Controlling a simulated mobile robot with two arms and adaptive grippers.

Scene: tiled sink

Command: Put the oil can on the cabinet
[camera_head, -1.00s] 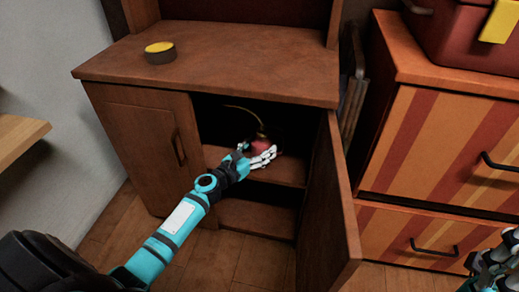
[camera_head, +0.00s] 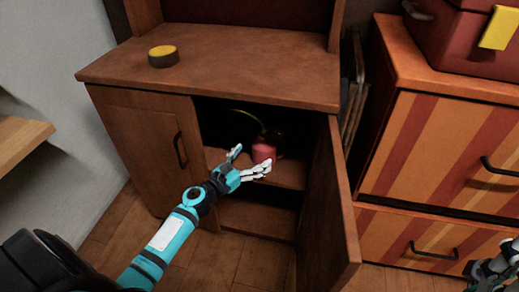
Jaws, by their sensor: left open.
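The red oil can (camera_head: 264,152) stands on the middle shelf inside the brown wooden cabinet (camera_head: 215,75). A thin curved spout or handle shows above it in the dark. My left gripper (camera_head: 247,163) is open at the front of the shelf, just in front of the can and to its lower left. Its fingers overlap the can's lower edge in the picture; I cannot tell if they touch it. My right gripper (camera_head: 490,272) shows only partly at the lower right corner, and its fingers are unclear.
The cabinet's right door (camera_head: 330,210) stands open; its left door (camera_head: 150,150) is shut. A yellow-topped round tin (camera_head: 163,57) sits on the cabinet top, which is otherwise clear. A striped drawer unit (camera_head: 440,150) with a red box (camera_head: 465,35) stands at right.

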